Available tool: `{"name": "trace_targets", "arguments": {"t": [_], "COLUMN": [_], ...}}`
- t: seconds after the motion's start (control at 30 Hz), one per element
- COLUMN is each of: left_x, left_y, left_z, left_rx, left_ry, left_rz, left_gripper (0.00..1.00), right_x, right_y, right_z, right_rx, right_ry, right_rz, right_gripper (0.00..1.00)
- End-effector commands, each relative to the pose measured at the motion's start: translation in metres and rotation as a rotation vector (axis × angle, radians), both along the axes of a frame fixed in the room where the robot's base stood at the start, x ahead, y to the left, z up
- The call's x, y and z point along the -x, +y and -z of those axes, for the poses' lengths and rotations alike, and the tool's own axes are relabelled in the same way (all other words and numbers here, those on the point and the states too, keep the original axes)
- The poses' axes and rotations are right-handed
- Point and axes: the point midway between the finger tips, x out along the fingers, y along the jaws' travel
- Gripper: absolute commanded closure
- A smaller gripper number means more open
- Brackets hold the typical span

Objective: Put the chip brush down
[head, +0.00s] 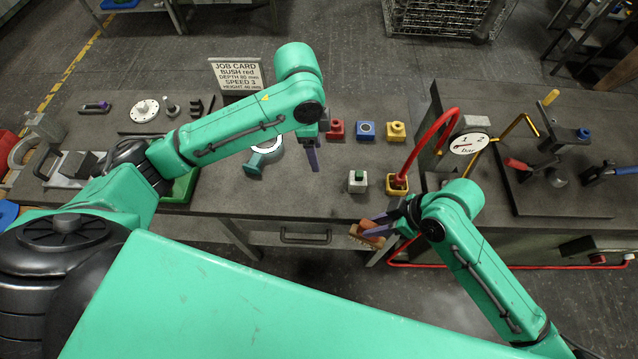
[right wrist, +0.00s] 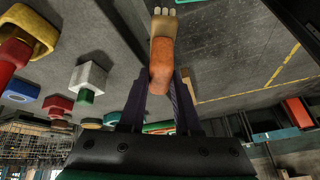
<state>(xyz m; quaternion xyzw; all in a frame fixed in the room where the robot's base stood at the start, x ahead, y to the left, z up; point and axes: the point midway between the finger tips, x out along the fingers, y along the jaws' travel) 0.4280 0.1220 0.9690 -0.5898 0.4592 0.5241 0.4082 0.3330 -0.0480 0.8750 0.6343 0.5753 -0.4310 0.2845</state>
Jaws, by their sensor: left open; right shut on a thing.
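The chip brush (head: 366,236) has an orange-brown handle and pale bristles. It is in my right gripper (head: 382,228), low at the bench's front edge in the head view. In the right wrist view the brush (right wrist: 162,62) sticks out from between the dark purple fingers, bristles away from the gripper, with grey floor behind it. I cannot tell whether it touches the bench. My left gripper (head: 313,155) is open and empty over the middle of the bench (head: 300,195), its purple fingers pointing down, near a teal and white ring-shaped part (head: 264,153).
A grey block with a green top (head: 357,181) and a yellow fitting with a red hose (head: 397,184) stand near the brush. Red (head: 335,130), blue (head: 366,130) and yellow (head: 396,131) blocks stand behind. A gauge (head: 469,144) is to the right. Bench left of the green-topped block is clear.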

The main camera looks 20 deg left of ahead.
Motion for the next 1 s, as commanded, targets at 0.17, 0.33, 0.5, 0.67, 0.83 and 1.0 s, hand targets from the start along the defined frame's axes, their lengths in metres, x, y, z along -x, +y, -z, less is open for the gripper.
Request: {"name": "trace_targets", "arguments": {"t": [0.17,0.33,0.5,0.67,0.83,1.0], "left_x": [0.0,0.0,0.0,0.0,0.0,0.0], "left_y": [0.0,0.0,0.0,0.0,0.0,0.0], "left_z": [0.0,0.0,0.0,0.0,0.0,0.0], "left_rx": [0.0,0.0,0.0,0.0,0.0,0.0], "left_ry": [0.0,0.0,0.0,0.0,0.0,0.0], "left_rz": [0.0,0.0,0.0,0.0,0.0,0.0], "left_gripper": [0.32,0.32,0.32,0.32,0.32,0.32], "right_x": [-0.018,-0.031,-0.056,-0.072,-0.078,-0.086], "right_y": [-0.025,-0.04,-0.031,-0.026,0.011,0.069], "right_z": [-0.007,-0.014,-0.024,-0.034,-0.037,-0.037], "right_rx": [0.005,0.003,0.011,0.019,0.014,0.015], "right_ry": [-0.029,-0.053,-0.108,-0.133,-0.135,-0.134], "right_rz": [-0.137,-0.226,-0.111,-0.045,-0.04,-0.041], "right_gripper": [1.0,1.0,1.0,1.0,1.0,1.0]}}
